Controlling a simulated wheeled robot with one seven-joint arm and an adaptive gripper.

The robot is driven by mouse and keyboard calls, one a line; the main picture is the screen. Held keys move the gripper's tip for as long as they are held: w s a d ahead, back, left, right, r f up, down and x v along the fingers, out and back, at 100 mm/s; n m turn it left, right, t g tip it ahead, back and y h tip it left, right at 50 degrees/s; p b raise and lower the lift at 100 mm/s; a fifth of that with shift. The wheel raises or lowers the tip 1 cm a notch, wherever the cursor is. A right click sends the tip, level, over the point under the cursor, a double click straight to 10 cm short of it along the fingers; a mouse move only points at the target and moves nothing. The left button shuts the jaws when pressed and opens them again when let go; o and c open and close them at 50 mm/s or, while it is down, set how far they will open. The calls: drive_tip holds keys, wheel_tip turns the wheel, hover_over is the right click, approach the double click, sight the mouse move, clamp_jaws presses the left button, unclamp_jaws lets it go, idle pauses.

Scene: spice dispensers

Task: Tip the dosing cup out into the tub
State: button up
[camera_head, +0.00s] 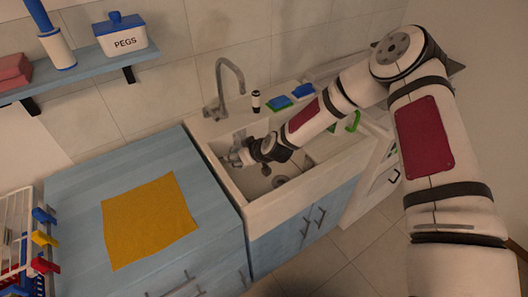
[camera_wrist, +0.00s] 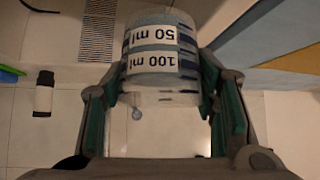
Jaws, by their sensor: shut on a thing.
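The dosing cup (camera_wrist: 158,75) is clear, with white labels reading "50 ml" and "100 ml" that appear upside down in the wrist view. My gripper (camera_wrist: 160,98) is shut on its sides, one finger on each side. In the head view my gripper (camera_head: 236,157) is over the white sink tub (camera_head: 228,186), toward its left side. The cup is small there and partly hidden by the gripper. I cannot tell whether anything is in it. The tub's drain (camera_head: 279,181) shows in its floor.
A tap (camera_head: 232,80) rises behind the tub. A small black-and-white bottle (camera_head: 256,101) and blue sponges (camera_head: 278,102) stand on the back ledge. A yellow cloth (camera_head: 148,220) lies on the blue counter at left. A PEGS box (camera_head: 122,38) is on the shelf.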

drive_tip(key=shift+s+r+p, duration=0.2)
drive_tip(key=shift+s+p, duration=0.6)
drive_tip(key=shift+s, duration=0.65)
drive_tip(key=shift+w+f, duration=0.1)
drive_tip(key=shift+w+d+f+m+g+y, duration=0.2)
drive_tip(key=shift+w+d+f+g, duration=0.1)
drive_tip(key=shift+f, duration=0.25)
drive_tip(key=shift+w+d+f+m+g+y, duration=0.2)
drive_tip(key=shift+w+f+g, duration=0.1)
drive_tip(key=shift+f, duration=0.25)
drive_tip(key=shift+w+d+f+m+g+y+b, duration=0.15)
drive_tip(key=shift+w+f+g+b, duration=0.1)
drive_tip(key=shift+w+f+b, duration=0.25)
drive_tip(key=shift+w+d+f+m+g+y+b, duration=0.15)
drive_tip(key=shift+w+f+g+b, duration=0.15)
drive_tip(key=shift+f+b, duration=0.35)
drive_tip(key=shift+d+f+b, duration=0.1)
drive_tip(key=shift+f+b, duration=0.05)
drive_tip(key=shift+b, duration=0.2)
drive_tip(key=shift+s+r+g+y, duration=0.15)
drive_tip(key=shift+r+g+y, duration=0.05)
drive_tip(key=shift+g+y, duration=0.1)
drive_tip(key=shift+w+d+b, duration=0.1)
drive_tip(key=shift+w+b, duration=0.15)
drive_tip(key=shift+b, duration=0.05)
drive_tip(key=shift+m, duration=0.3)
